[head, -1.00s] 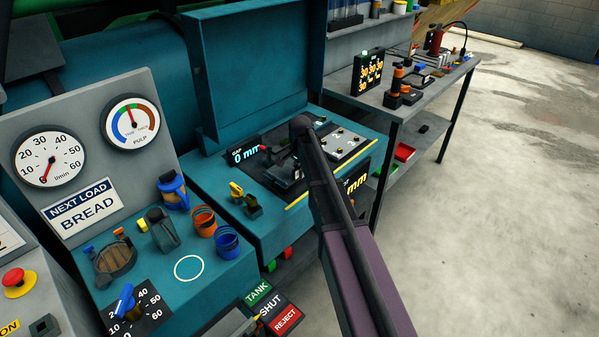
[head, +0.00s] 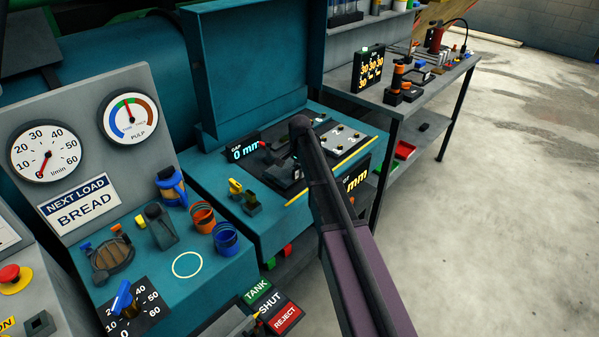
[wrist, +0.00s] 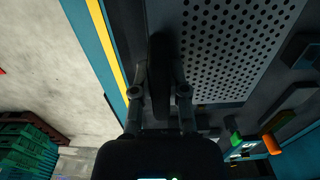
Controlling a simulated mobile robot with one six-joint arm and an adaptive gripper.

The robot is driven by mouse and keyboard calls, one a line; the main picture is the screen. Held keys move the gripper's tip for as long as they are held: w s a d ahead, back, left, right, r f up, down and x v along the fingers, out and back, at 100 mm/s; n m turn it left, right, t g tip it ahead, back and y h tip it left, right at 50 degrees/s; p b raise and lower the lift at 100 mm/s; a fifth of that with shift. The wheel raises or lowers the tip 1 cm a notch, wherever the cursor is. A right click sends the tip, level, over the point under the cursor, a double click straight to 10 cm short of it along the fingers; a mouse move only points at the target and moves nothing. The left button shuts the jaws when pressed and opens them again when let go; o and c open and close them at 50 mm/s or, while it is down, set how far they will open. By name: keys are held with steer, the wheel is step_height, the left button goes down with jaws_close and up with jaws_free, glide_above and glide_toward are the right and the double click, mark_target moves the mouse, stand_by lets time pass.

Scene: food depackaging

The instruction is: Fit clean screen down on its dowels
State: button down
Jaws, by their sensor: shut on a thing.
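The screen (wrist: 235,45), a grey plate with many round holes, fills the upper right of the wrist view. My gripper (wrist: 161,92) is shut on a dark bar (wrist: 160,62) at the plate's left side, which looks like the screen's handle. In the head view my arm covers the gripper and most of what it holds. A light plate with several small studs (head: 342,139) shows just right of my arm, in the opened machine bay. I cannot tell whether the studs are the dowels, nor whether the screen touches its seat.
The raised teal lid (head: 255,65) stands behind the bay. A 0 mm display (head: 244,152) and yellow-handled clamp (head: 237,187) are left of it. A yellow-striped edge (head: 348,163) runs along the bay front. A tool bench (head: 425,95) stands at right.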

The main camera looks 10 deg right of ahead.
steer(key=shift+f+b, duration=0.5)
steer(key=shift+f, duration=0.05)
steer(key=c, duration=0.6)
jaws_free()
steer(key=shift+o, duration=0.2)
steer(key=shift+r, duration=0.25)
step_height(320, 180, up, 9)
steer(key=p, duration=0.9)
steer(key=shift+f, duration=0.1)
steer(key=s+n, duration=1)
steer(key=s, duration=1.9)
steer(key=shift+d+n, duration=0.3)
steer(key=shift+n, duration=0.1)
